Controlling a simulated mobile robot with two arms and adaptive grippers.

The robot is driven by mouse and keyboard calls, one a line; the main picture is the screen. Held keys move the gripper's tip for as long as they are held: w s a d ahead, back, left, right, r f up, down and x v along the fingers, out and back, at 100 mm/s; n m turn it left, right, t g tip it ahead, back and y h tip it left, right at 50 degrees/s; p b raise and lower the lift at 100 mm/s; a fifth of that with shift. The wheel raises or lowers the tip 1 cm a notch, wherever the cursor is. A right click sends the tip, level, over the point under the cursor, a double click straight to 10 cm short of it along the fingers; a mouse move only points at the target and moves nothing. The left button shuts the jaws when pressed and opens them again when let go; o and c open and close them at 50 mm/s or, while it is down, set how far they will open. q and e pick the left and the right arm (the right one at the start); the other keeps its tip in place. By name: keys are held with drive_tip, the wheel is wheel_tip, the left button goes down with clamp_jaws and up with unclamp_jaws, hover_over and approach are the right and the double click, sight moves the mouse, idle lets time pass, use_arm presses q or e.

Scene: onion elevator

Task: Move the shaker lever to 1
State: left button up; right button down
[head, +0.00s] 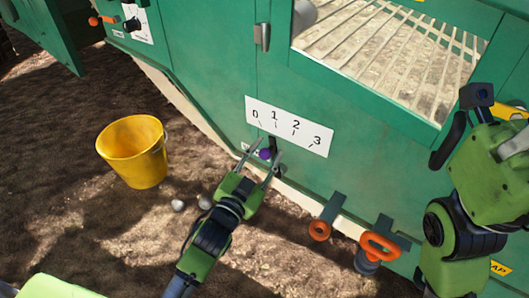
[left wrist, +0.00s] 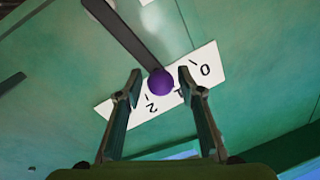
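In the left wrist view the knob (left wrist: 160,83) is at the end of a dark bar (left wrist: 125,35) and covers part of the 1. I cannot tell the exact setting. My left gripper (head: 263,160) is open, with one finger on each side of the knob. In the wrist view small gaps show between the knob and both fingertips (left wrist: 160,74). My right arm is at the right edge; its finger state is unclear.
The green machine wall (head: 215,60) fills the back, with a slatted opening (head: 390,60) at upper right. Orange handles (head: 380,246) stick out at lower right. A yellow bucket (head: 135,152) stands on the bare ground at left, with small pale round objects (head: 178,205) near it.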

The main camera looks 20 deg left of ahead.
idle(0.3)
use_arm(q)
drive_tip(key=v, duration=1.2)
idle(0.3)
